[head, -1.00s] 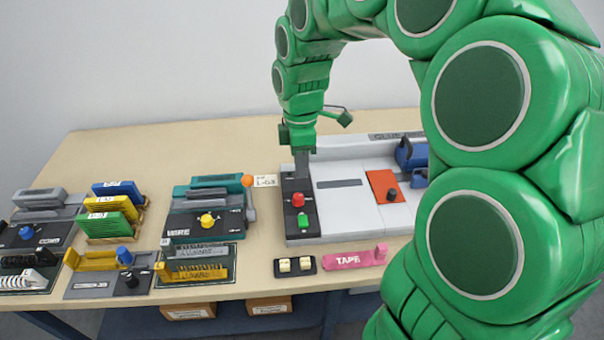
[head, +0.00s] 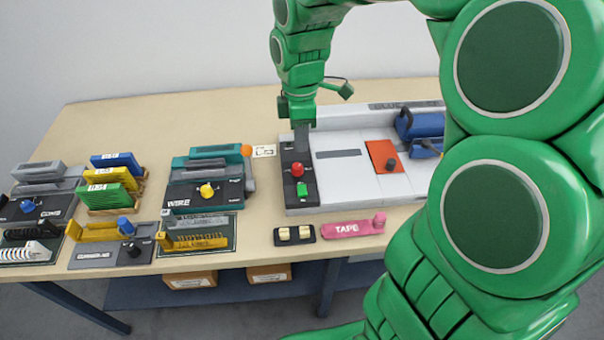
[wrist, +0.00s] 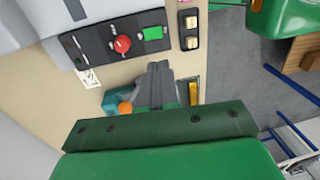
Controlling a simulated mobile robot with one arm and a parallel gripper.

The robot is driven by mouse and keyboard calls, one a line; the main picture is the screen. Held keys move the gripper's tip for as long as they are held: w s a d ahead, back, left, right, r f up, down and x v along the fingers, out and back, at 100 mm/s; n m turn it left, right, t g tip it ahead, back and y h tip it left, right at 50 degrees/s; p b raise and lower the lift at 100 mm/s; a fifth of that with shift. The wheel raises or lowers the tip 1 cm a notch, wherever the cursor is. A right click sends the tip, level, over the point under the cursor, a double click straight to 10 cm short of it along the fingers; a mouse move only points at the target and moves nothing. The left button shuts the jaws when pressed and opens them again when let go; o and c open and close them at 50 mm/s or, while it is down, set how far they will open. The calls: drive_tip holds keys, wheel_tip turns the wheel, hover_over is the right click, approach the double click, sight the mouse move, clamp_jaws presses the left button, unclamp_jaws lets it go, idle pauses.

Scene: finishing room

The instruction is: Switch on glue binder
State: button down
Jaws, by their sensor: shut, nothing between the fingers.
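The glue binder (head: 345,180) is the pale grey machine at the right of the bench. A black control strip on its left side carries a red knob (head: 297,169) and a green button (head: 302,189). The wrist view also shows the red knob (wrist: 122,44) and the green button (wrist: 153,33). My gripper (head: 303,158) is shut and empty, pointing down over the far part of the strip, just behind the red knob in the head view. In the wrist view its closed fingers (wrist: 160,68) show apart from the button. I cannot tell its exact height.
The wire binder (head: 207,188) with an orange-ball lever (head: 246,151) stands to the left. A black block with two cream switches (head: 295,234) and a pink tape holder (head: 353,228) lie in front. My arm hides the binder's right side.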

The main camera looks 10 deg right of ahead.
sight(302, 194)
drive_tip(key=f, duration=0.4)
drive_tip(key=s+f, duration=0.1)
drive_tip(key=f, duration=0.8)
drive_tip(key=shift+s+f, duration=0.3)
drive_tip(key=shift+f, duration=0.1)
drive_tip(key=shift+s+f, duration=0.1)
drive_tip(key=shift+f, duration=0.05)
drive_tip(key=shift+w+r, duration=0.2)
drive_tip(key=shift+w, duration=0.55)
wheel_tip(302, 194, up, 14)
drive_tip(key=w, duration=0.1)
drive_tip(key=shift+w, duration=0.4)
